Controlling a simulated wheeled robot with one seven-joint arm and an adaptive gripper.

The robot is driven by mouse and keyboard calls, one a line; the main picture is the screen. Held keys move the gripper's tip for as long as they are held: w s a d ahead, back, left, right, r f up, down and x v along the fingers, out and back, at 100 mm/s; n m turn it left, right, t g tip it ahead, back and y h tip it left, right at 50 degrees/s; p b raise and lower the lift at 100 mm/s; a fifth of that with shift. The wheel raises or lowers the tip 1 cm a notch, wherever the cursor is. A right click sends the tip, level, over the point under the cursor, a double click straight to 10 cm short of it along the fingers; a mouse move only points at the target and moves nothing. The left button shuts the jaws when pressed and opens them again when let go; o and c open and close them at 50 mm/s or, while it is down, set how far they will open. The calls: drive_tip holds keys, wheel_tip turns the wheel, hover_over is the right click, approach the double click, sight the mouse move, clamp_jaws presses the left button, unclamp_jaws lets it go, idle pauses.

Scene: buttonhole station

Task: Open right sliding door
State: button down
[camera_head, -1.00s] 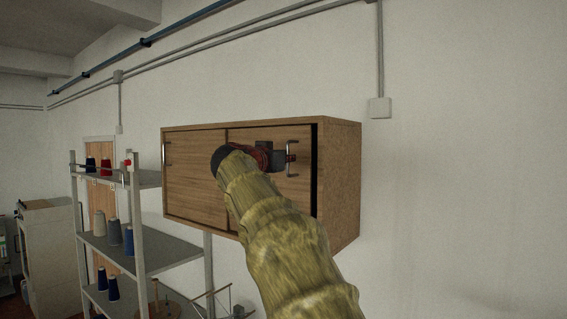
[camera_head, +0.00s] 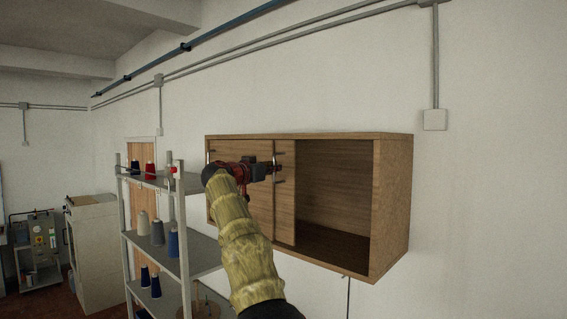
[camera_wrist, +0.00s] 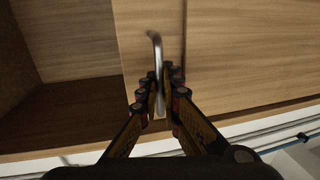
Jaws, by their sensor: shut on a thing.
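A wooden wall cabinet (camera_head: 393,205) hangs on the white wall. The right door has a metal bar handle (camera_head: 277,165), which also shows in the wrist view (camera_wrist: 157,60). My gripper (camera_head: 272,168) is at this handle. In the wrist view my gripper (camera_wrist: 160,85) has its fingers closed around the lower part of the handle, with the open compartment (camera_wrist: 60,110) to the left.
A metal shelf rack (camera_head: 183,240) with several thread cones (camera_head: 158,232) stands left of and below the cabinet, close to my arm. A pale cabinet (camera_head: 95,250) stands farther back.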

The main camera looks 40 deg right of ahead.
drive_tip(key=shift+w, duration=0.4)
drive_tip(key=c, duration=2.1)
unclamp_jaws()
drive_tip(key=shift+a, duration=0.1)
drive_tip(key=shift+o, duration=0.2)
drive_tip(key=shift+a, duration=0.1)
drive_tip(key=v, duration=1.1)
drive_tip(key=shift+a, duration=0.35)
drive_tip(key=shift+s, duration=0.15)
